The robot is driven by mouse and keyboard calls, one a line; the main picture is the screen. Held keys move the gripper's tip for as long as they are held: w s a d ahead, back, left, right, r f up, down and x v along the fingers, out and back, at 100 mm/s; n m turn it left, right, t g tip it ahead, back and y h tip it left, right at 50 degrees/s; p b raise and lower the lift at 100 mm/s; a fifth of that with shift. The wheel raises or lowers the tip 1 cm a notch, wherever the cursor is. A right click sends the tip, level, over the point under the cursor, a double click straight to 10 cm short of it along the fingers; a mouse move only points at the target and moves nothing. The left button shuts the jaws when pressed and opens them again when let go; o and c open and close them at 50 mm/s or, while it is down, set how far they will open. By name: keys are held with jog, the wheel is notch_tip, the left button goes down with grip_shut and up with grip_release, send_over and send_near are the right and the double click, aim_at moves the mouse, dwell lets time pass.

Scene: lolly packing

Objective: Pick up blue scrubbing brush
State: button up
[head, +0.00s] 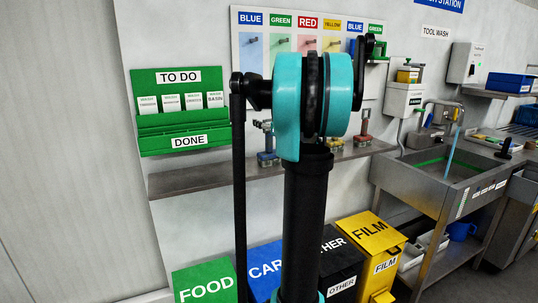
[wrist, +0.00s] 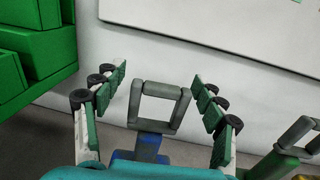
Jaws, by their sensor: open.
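The blue scrubbing brush stands upright on the shelf. In the wrist view its grey loop handle (wrist: 160,105) rises between the fingers, above its blue body (wrist: 150,147). My gripper (wrist: 160,82) is open, with one green-padded finger on each side of the handle and visible gaps on both sides. The brush's lower part is hidden by my gripper's teal housing.
The metal shelf (head: 190,180) runs along the wall. A green brush (wrist: 275,165) stands close on the right in the wrist view, and a red brush (head: 363,140) stands farther right. The green TO DO board (head: 178,78) is on the wall at left. Bins stand below.

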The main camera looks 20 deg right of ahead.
jog(key=shift+w, duration=0.85)
grip_shut()
